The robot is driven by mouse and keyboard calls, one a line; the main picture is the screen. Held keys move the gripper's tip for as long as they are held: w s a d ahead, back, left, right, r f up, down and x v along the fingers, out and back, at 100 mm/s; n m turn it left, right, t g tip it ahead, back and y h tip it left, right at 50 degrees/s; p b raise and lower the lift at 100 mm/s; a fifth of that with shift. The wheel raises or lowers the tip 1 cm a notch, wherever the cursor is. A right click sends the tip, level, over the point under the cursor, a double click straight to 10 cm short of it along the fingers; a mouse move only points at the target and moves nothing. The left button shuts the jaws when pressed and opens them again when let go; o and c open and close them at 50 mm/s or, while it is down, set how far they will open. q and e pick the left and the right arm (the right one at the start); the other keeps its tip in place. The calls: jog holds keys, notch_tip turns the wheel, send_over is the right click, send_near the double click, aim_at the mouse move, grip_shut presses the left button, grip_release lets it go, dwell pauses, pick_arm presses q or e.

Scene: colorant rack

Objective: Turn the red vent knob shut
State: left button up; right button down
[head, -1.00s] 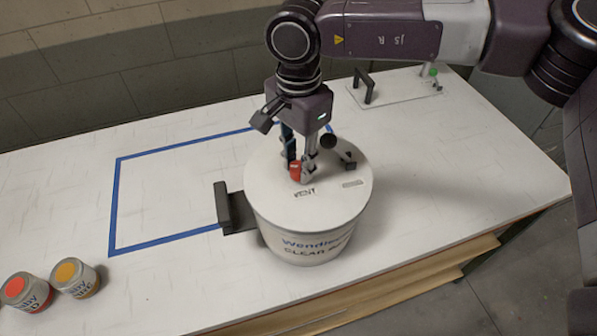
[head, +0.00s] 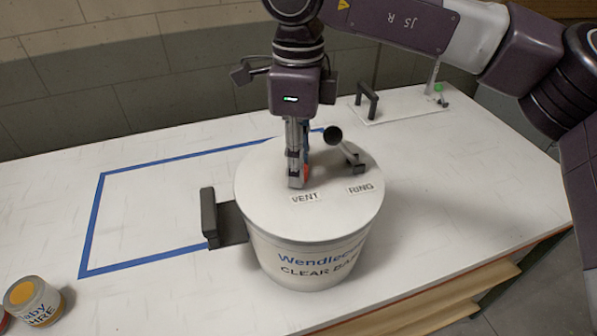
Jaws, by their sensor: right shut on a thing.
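The red vent knob (head: 306,173) is on the white lid of the bucket (head: 308,250), just behind the "VENT" label. Only a small red sliver of it shows at the right of the fingers. My right gripper (head: 299,180) points straight down and is shut on the knob; its near finger hides most of the knob. Which way the knob is turned cannot be seen. My left gripper is not in view.
A ring lever with a black ball (head: 332,135) stands on the lid close to the right of my gripper. A black bracket (head: 209,218) stands left of the bucket. A blue tape outline (head: 92,225) and a paint can (head: 32,300) lie further left. A plate with a black handle (head: 367,100) is at the back right.

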jog(key=shift+m+b, duration=0.85)
jog(key=shift+m, duration=0.85)
jog(key=shift+r, duration=0.1)
jog(key=c, duration=1.6)
grip_release()
notch_tip(320, 180, up, 12)
jog(key=shift+f, duration=0.1)
